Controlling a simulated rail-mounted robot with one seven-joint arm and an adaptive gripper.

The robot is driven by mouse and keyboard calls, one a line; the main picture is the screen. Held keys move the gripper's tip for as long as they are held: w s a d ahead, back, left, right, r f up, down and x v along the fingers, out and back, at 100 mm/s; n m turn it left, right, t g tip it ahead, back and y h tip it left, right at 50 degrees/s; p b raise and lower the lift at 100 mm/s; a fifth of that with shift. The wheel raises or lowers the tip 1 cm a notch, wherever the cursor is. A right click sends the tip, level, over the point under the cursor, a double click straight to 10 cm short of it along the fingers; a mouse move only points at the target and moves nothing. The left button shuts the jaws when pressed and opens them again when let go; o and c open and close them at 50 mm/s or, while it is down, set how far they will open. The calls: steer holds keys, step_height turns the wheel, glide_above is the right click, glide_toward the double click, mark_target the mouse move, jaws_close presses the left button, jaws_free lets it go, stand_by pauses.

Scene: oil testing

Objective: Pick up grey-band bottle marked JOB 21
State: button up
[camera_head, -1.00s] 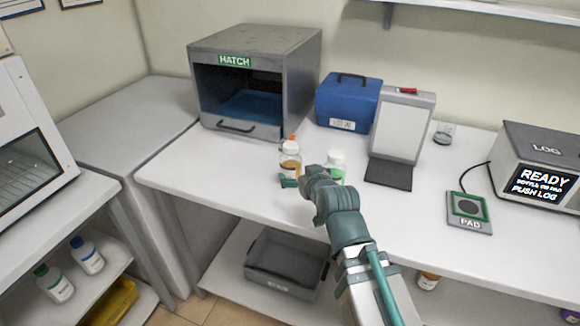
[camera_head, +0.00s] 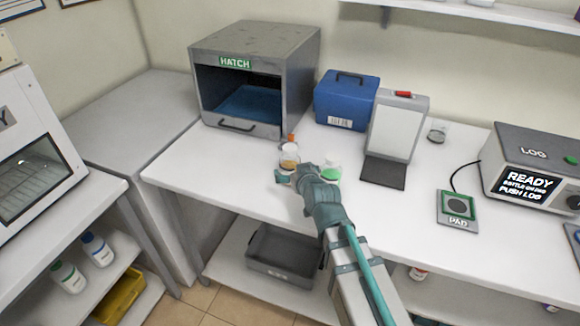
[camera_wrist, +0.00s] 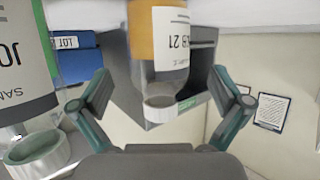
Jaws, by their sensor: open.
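A clear bottle with amber liquid and a white cap (camera_wrist: 160,106) appears upside down in the wrist view. Its label (camera_wrist: 172,40) reads about "JOB 21", partly cut off, with a grey area beside it. The bottle lies between the two spread fingers of my gripper (camera_wrist: 160,88), which is open with space on both sides. In the head view the amber bottle (camera_head: 289,160) stands on the bench at my gripper (camera_head: 302,178), which partly hides it. A second bottle with green (camera_head: 331,172) stands just right; a large labelled bottle (camera_wrist: 25,75) fills the wrist view's left edge.
An orange top (camera_head: 291,138) shows just behind the amber bottle. The HATCH box (camera_head: 255,44), blue case (camera_head: 345,100) and white upright panel (camera_head: 398,130) stand behind. The pad (camera_head: 457,208) and LOG box (camera_head: 535,150) are right. Bench front left is clear.

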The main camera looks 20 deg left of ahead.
steer(key=p+x, duration=0.1)
steer(key=x, duration=0.3)
steer(key=shift+w+a+f+p, duration=0.15)
steer(key=shift+w+f+p, duration=0.05)
steer(key=shift+p, duration=0.15)
steer(key=c, duration=1.5)
steer(key=shift+c, duration=0.7)
steer(key=shift+r, duration=0.25)
